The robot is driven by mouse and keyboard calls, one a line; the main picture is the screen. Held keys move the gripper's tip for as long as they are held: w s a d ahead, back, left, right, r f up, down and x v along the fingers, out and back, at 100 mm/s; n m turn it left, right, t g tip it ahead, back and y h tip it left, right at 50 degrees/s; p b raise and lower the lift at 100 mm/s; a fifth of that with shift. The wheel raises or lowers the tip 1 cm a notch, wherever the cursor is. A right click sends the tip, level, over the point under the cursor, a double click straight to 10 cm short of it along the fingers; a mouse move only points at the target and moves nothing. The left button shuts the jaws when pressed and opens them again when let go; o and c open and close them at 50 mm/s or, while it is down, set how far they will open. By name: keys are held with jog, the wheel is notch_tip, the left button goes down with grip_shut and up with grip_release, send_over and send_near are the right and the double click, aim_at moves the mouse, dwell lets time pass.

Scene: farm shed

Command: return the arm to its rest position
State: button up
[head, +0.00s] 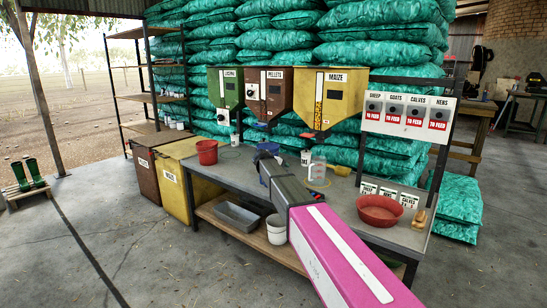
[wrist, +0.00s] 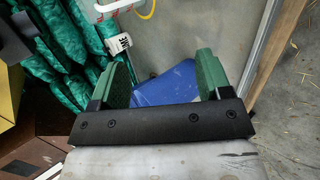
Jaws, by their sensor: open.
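My arm (head: 345,262), pink and grey, reaches from the lower right of the head view over the bench. My gripper (wrist: 166,72) shows in the wrist view with two green finger pads set wide apart, open. A blue object (wrist: 165,88) shows between and beyond the pads, with no visible pad contact. Its full shape is hidden by the gripper. Blue (head: 267,168) also shows at the arm's far end in the head view, where the fingers cannot be made out.
The grey bench (head: 335,205) carries a red bucket (head: 207,152) at left and a red bowl (head: 379,210) at right. Dispensers, including the yellow maize one (head: 330,97), hang behind it. A white bucket (head: 276,229) stands below. Open floor (head: 70,250) lies left.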

jog(key=s+d+f+m+g+y, duration=0.1)
jog(key=s+d+f, duration=0.35)
jog(key=s, duration=0.25)
jog(key=s+d+f+m+g+y, duration=0.1)
jog(key=s+d+f+m+g, duration=0.1)
jog(key=s+d+f, duration=0.4)
jog(key=s+d+f+m+g+y, duration=0.1)
jog(key=s+f+m+y, duration=0.1)
jog(key=s, duration=0.8)
jog(key=s+d+f+m+g+y, duration=0.1)
jog(key=s+f, duration=0.3)
jog(key=s, duration=0.6)
jog(key=s+d+f+m+g+y, duration=0.2)
jog(key=s+f+m, duration=0.1)
jog(key=s, duration=0.7)
jog(key=shift+s+f+m+y, duration=0.3)
jog(key=shift+f+m+y, duration=0.1)
jog(key=shift+f, duration=0.1)
